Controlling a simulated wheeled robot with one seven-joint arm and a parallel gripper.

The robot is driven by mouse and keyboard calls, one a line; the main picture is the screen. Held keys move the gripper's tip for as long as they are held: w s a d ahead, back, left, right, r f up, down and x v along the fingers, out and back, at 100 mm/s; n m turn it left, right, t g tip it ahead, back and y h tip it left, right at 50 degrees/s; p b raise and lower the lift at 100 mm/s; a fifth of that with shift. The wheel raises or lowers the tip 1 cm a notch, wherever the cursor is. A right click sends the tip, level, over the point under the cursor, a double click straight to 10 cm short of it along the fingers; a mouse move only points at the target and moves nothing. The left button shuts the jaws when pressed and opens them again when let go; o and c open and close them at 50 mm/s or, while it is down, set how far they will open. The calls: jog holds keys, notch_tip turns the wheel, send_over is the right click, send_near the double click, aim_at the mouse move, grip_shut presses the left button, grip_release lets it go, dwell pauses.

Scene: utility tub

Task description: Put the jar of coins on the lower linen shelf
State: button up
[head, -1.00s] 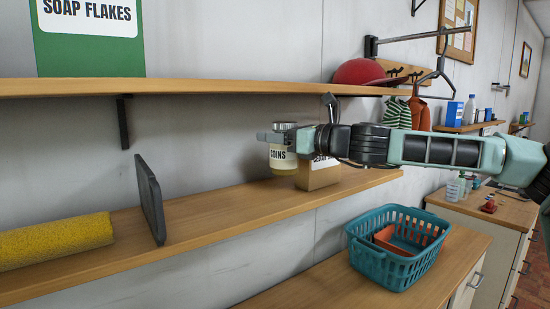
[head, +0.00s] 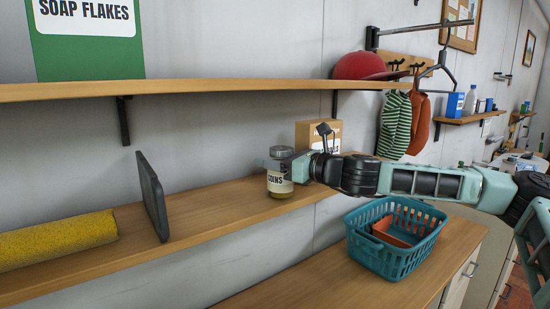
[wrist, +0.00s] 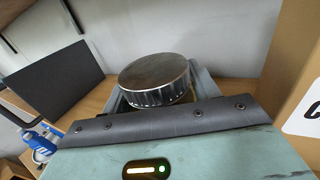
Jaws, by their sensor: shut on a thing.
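The jar of coins (head: 279,178) is a clear jar with a grey lid and a "COINS" label. It is upright at the lower linen shelf (head: 222,203), with its base at the board's surface; I cannot tell whether it bears fully on it. My gripper (head: 283,165) reaches in from the right and is shut on the jar. In the wrist view the jar's metal lid (wrist: 155,80) shows between the fingers, and the jar's body is mostly hidden.
A cardboard box (head: 318,136) stands just right of the jar. A dark upright panel (head: 152,195) and a yellow roll (head: 57,240) are to the left, with bare shelf between panel and jar. The upper shelf (head: 200,90) runs overhead. A teal basket (head: 395,262) sits below on the counter.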

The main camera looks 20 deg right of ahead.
jog(key=o, duration=1.4)
jog(key=shift+f, duration=0.15)
jog(key=shift+r, duration=0.25)
jog(key=b+v, duration=0.3)
jog(key=v, duration=0.9)
jog(key=shift+d+f, duration=0.1)
